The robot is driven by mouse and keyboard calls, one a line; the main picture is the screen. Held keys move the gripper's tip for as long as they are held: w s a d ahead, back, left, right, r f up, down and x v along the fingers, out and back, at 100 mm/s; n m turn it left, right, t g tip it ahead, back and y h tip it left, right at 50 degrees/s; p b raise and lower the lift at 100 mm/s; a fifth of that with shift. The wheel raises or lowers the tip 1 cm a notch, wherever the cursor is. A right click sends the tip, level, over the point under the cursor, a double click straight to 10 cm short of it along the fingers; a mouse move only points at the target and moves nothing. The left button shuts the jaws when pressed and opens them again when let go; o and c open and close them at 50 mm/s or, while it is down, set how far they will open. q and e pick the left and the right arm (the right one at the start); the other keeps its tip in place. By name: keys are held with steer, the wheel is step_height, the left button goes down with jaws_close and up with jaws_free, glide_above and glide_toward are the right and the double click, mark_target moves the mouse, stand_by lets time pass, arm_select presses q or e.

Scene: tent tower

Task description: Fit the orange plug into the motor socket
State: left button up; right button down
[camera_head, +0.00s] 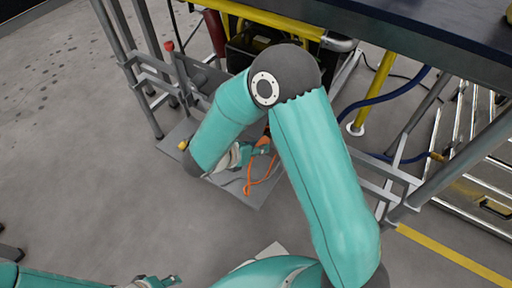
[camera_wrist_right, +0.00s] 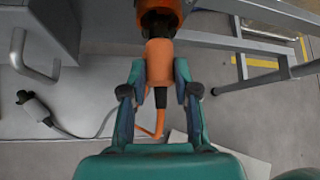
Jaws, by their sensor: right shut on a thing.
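The orange plug (camera_wrist_right: 158,62) is held between the fingers of my right gripper (camera_wrist_right: 160,88), which is shut on it. The plug points away from the gripper, towards an orange-rimmed socket with a dark opening (camera_wrist_right: 159,18). Its front end meets or overlaps the socket's lower edge in the wrist view; I cannot tell how deep it sits. In the head view my right gripper (camera_head: 250,152) and the plug (camera_head: 263,141) are partly hidden by my arm, with an orange cable (camera_head: 262,182) hanging below. My left gripper (camera_head: 160,282) is at the bottom edge, small and partly cut off.
A grey connector on a cable (camera_wrist_right: 36,107) lies at the left of the wrist view, below a metal handle (camera_wrist_right: 32,58). Metal rails (camera_wrist_right: 270,72) are on the right. A yellow post (camera_head: 376,92) and blue hose (camera_head: 398,92) stand right of my arm. Floor at left is clear.

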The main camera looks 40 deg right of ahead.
steer(key=shift+w+d, duration=0.3)
steer(key=shift+d, duration=0.6)
steer(key=c, duration=0.8)
jaws_free()
steer(key=v, duration=1.2)
steer(key=shift+f, duration=0.1)
